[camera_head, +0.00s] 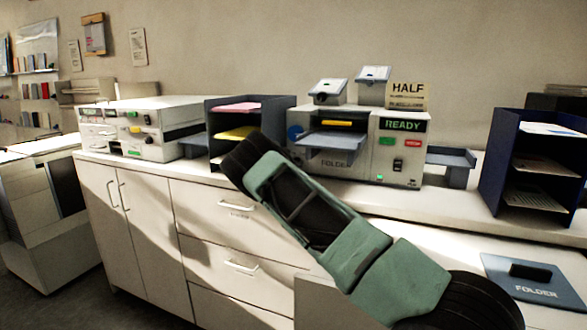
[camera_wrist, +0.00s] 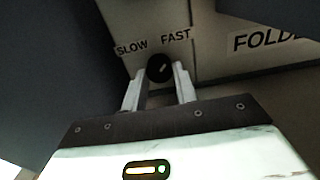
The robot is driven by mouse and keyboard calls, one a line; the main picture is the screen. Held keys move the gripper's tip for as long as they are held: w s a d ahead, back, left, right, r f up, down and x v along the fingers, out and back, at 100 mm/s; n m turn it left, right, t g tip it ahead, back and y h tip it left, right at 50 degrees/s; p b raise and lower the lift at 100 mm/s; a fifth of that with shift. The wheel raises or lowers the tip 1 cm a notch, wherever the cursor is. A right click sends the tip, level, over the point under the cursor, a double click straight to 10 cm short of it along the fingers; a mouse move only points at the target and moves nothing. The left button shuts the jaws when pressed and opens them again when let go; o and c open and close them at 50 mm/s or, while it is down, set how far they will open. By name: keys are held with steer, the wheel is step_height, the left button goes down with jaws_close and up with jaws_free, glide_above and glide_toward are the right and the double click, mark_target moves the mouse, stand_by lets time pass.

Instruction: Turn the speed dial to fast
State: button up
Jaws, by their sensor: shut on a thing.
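The speed dial (camera_wrist: 160,66) is a small round black knob on the machine's face in the wrist view. The label SLOW (camera_wrist: 132,47) is up and left of it, and the label FAST (camera_wrist: 176,36) is up and right. The dial's short pale mark slants toward the upper right, roughly toward FAST. My gripper (camera_wrist: 160,75) has its two pale fingers on either side of the dial, shut on it. In the head view, my arm hides the dial and my gripper. The folder machine (camera_head: 405,155) stands on the counter there, with a READY display (camera_head: 403,125).
A dark blue paper rack (camera_head: 214,150) stands just left of the folder machine. Another rack (camera_head: 497,165) stands at the right. A white machine (camera_head: 150,115) is farther left. A blue FOLDER plate (camera_head: 500,270) lies on the surface at the lower right.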

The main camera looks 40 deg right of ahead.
steer(key=o, duration=1)
steer(key=b+v, duration=0.3)
steer(key=v, duration=1.4)
steer(key=shift+s+a, duration=0.15)
steer(key=shift+a, duration=0.1)
